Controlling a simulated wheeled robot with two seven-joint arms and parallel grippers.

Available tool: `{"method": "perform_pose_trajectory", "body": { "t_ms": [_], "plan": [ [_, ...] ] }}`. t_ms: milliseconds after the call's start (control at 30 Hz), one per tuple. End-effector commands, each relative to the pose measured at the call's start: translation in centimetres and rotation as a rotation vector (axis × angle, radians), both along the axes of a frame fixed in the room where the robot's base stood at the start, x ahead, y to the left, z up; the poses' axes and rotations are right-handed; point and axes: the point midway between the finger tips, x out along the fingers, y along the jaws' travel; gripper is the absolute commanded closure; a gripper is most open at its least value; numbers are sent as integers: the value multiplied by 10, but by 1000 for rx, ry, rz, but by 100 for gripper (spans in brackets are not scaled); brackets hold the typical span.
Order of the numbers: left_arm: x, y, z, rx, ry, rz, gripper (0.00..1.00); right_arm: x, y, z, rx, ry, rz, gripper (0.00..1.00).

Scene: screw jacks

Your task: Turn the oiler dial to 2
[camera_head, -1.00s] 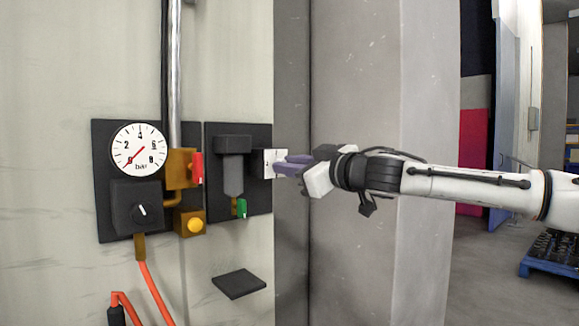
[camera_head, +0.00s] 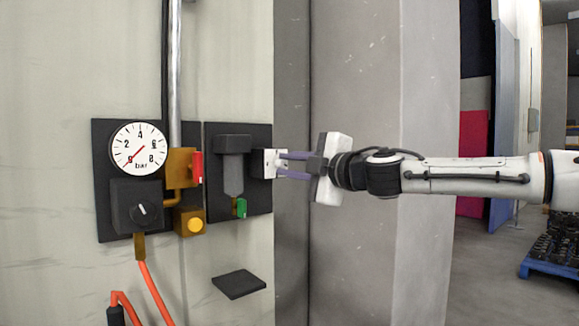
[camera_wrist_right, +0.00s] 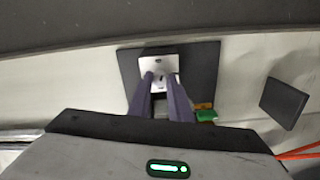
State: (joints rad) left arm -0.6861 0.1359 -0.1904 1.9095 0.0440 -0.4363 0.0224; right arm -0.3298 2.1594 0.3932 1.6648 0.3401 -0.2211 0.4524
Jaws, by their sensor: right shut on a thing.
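The oiler dial (camera_head: 269,164) is a small white block at the right edge of the dark oiler panel (camera_head: 223,196). My right gripper (camera_head: 282,164) comes in from the right, its two purple fingers shut on the dial's knob. In the right wrist view the white dial plate (camera_wrist_right: 157,63) shows just beyond the fingertips (camera_wrist_right: 160,78), with dark marks between them. The fingers hide most of the knob, and the dial's setting cannot be read. My left gripper is not in view.
Left of the oiler are a pressure gauge (camera_head: 138,149), a black knob (camera_head: 138,210), a red handle (camera_head: 197,168) and a yellow button (camera_head: 195,225). A green tap (camera_head: 241,208) sits below the oiler bowl. A small dark shelf (camera_head: 239,284) juts out lower down.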

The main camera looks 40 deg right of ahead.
Motion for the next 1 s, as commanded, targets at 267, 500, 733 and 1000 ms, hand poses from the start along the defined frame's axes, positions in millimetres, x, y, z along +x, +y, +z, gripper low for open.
{"method": "perform_pose_trajectory", "body": {
  "t_ms": [267, 500, 733, 1000],
  "plan": [
    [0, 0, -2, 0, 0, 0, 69, 0, 0, -1, -242, -18, 0, 100],
    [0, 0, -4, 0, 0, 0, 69, 0, 0, -1, -392, -30, 0, 100],
    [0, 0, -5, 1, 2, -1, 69, 0, 0, -1, -472, -36, 0, 100],
    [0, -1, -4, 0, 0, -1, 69, 0, 0, -1, -499, -38, 0, 100]
  ]
}}
